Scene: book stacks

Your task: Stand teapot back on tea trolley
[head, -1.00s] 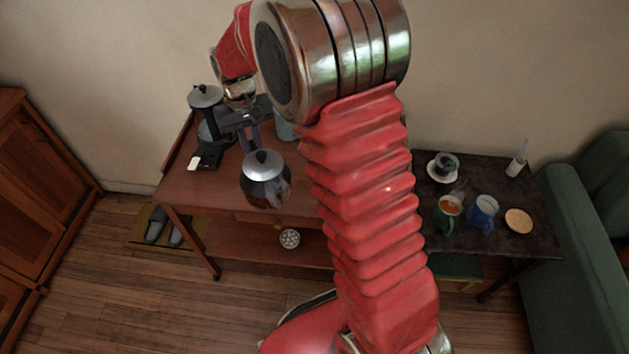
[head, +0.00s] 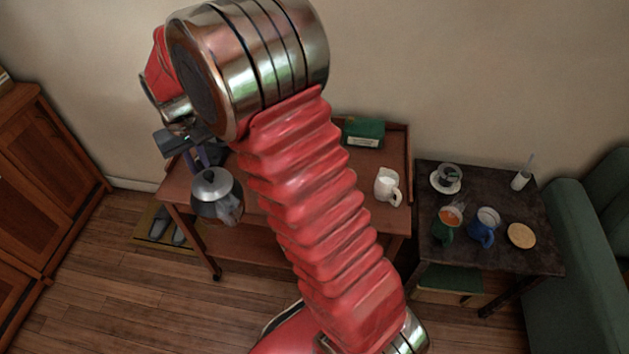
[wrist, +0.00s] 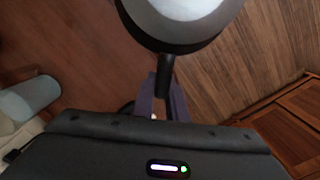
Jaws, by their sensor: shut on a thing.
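The teapot (head: 217,197), dark and glossy with a silver lid, hangs at the left front of the tea trolley (head: 372,217) in the head view. My gripper (head: 200,158) is shut on its dark handle, and the pot looks roughly upright. In the wrist view my purple fingers (wrist: 161,103) close around the handle below the teapot (wrist: 180,15), which the top edge cuts off. There, reddish trolley wood shows on the left and floor planks on the right. My arm hides much of the trolley top.
A white jug (head: 386,186) and green box (head: 363,131) stand on the trolley's right part. A dark side table (head: 470,255) with mugs stands to the right, beside a green armchair (head: 580,250). A wooden cabinet (head: 50,165) is left; slippers (head: 160,226) lie on a mat.

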